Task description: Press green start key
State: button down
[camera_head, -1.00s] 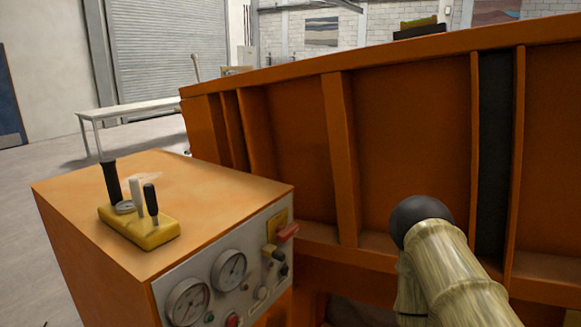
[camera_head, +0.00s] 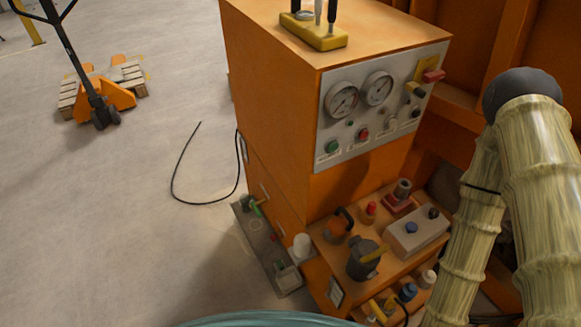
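The green start key (camera_head: 333,146) is a small round green button at the lower left of the grey control panel (camera_head: 400,120). The panel is on the upper front of the orange cabinet (camera_head: 270,110). A red button (camera_head: 363,134) sits to its right, and two round gauges (camera_head: 341,99) are above it. Nothing covers the green key. My arm shows at the right edge, to the right of the panel and apart from it. My gripper is not in view.
Below the panel, a shelf (camera_head: 330,240) holds a black pot-like part (camera_head: 362,260), a grey box (camera_head: 415,232) and several knobs. A black cable (camera_head: 178,180) lies on the floor left of the cabinet. A pallet jack (camera_head: 100,105) stands farther left. The floor between is clear.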

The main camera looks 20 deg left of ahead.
aim_at(333, 146)
jog(key=u, duration=0.75)
jog(key=k, duration=1.15)
jog(key=u, duration=0.6)
